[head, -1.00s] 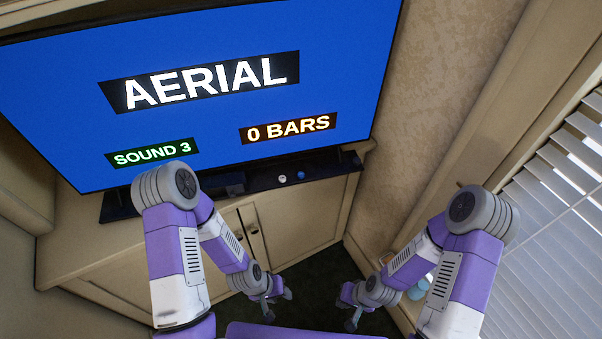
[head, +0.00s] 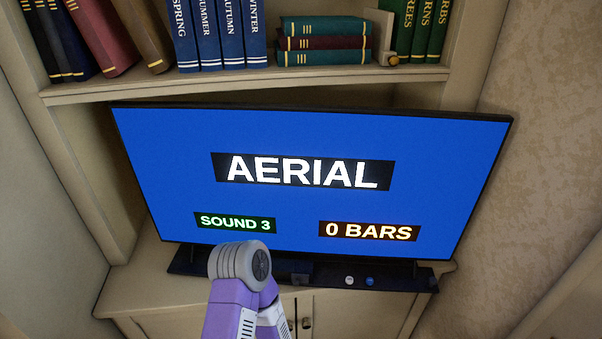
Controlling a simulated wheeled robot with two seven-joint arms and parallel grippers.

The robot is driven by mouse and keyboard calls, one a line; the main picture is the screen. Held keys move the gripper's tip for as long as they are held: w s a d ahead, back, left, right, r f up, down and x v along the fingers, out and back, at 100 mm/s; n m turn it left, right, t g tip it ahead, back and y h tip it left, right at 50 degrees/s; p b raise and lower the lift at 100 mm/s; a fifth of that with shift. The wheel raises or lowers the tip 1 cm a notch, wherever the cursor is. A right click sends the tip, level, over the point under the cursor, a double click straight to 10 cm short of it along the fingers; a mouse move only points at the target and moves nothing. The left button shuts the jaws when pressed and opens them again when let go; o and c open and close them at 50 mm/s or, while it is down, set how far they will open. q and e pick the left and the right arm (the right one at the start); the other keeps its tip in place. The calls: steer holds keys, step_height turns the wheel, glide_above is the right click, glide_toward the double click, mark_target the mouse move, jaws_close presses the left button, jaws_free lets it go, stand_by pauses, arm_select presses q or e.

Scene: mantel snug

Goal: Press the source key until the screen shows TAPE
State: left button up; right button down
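The screen (head: 310,205) stands on the cabinet and shows AERIAL in white, SOUND 3 in green at lower left and 0 BARS in orange at lower right. A dark bar (head: 320,274) runs below the screen. It carries a white round key (head: 349,280) and a blue round key (head: 370,281), right of centre. I cannot read any label, so I cannot tell which is the source key. My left arm rises in front of the bar's left part and hides some of it. Neither gripper is in view.
A shelf (head: 260,84) above the screen holds upright blue books (head: 220,35), a stack of lying books (head: 325,42) and green books (head: 415,28). The cabinet (head: 150,290) below has doors with knobs. The side walls stand close on both sides.

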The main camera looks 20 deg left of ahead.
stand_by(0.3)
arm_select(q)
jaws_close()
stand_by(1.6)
